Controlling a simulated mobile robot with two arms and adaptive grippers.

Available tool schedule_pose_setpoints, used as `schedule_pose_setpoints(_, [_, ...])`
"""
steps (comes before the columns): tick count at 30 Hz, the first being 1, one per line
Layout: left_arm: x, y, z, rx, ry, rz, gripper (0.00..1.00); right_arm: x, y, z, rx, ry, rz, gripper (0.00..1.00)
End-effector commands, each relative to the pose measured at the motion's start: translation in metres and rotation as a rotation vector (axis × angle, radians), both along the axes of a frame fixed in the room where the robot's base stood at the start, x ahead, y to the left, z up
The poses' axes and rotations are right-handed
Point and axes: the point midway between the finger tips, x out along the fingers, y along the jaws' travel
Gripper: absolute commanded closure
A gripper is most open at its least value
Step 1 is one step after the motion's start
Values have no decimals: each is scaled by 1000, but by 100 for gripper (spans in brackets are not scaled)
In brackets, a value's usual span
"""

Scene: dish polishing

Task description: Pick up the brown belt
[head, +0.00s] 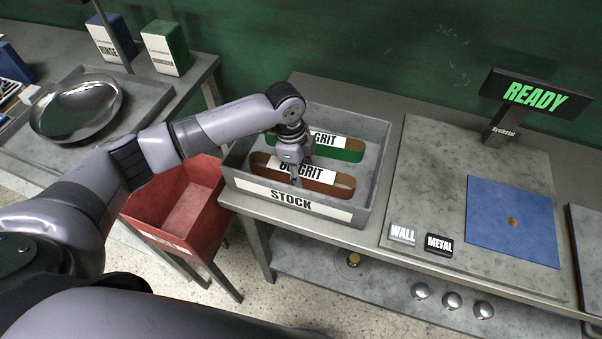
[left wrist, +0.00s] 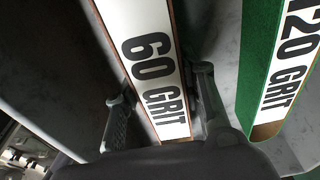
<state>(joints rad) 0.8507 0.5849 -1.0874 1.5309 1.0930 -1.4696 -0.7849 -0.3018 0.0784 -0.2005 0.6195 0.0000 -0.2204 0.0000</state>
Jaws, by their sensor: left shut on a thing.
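The brown belt (head: 335,184) is a standing loop with a white 60 GRIT label, at the front of the grey STOCK tray (head: 372,165). My left gripper (head: 297,178) reaches down into the tray at the belt's middle and covers part of the label. In the left wrist view, the belt (left wrist: 150,55) runs between the two fingers of my left gripper (left wrist: 163,112), which is shut on it. The belt still appears down inside the tray. My right gripper is not in view.
A green 120 GRIT belt (head: 345,152) stands just behind the brown one in the tray. A red bin (head: 185,205) is left of the tray. Right of it are WALL (head: 402,234) and METAL (head: 439,244) blocks, a blue mat (head: 510,220) and a READY sign (head: 536,94).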

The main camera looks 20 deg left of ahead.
Motion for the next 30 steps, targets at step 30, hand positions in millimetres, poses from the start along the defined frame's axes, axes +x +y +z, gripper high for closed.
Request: schedule_pose_setpoints(30, [2, 0, 71, -2, -8, -1, 98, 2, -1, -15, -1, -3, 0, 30])
